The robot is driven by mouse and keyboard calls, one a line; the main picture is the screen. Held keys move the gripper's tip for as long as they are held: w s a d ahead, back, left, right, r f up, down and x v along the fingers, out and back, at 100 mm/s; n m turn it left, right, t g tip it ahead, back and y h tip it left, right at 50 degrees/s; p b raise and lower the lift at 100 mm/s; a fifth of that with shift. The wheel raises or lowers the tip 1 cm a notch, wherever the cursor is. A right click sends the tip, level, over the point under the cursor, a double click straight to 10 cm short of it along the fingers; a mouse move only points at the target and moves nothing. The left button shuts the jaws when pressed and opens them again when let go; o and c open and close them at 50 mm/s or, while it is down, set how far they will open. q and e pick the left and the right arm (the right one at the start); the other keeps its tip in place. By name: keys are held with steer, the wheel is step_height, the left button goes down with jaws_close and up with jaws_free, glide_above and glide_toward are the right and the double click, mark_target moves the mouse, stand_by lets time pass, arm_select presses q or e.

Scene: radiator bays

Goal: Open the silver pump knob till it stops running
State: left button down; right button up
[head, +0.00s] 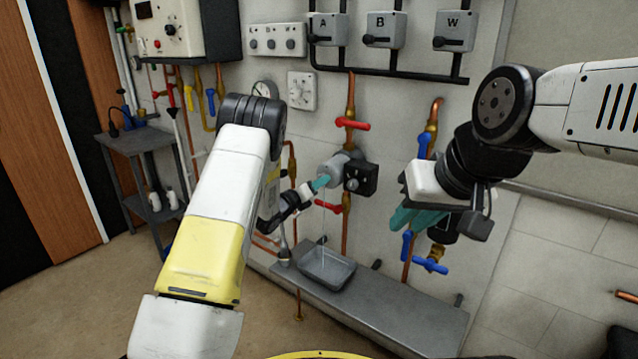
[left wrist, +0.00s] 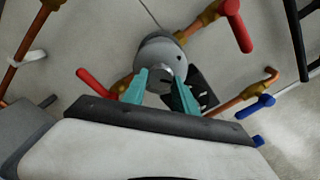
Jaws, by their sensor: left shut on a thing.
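The grey, round pump (head: 333,167) is mounted on the copper pipe at the middle of the wall panel. A black box with a dial (head: 358,179) is attached at its right. My left gripper (head: 320,183) is at the pump's front, its teal fingertips around the silver pump knob. In the left wrist view the pump (left wrist: 158,48) faces the camera, and the gripper (left wrist: 163,82) has one finger on each side of the knob. A thin stream of liquid falls below the pump into a grey tray (head: 341,277). My right gripper (head: 408,217) hangs at the right, its fingers overlapping in view.
Red valve handles (head: 353,124) sit above and below the pump on the pipe. Blue valve handles (head: 430,265) are on the pipe at the right, near my right gripper. The grey bench (head: 400,315) below carries the tray. Switch boxes A, B and W are above.

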arm_select(q)
steer(key=shift+f, duration=0.15)
stand_by(0.4)
steer(key=c, duration=1)
jaws_free()
steer(key=v, duration=0.8)
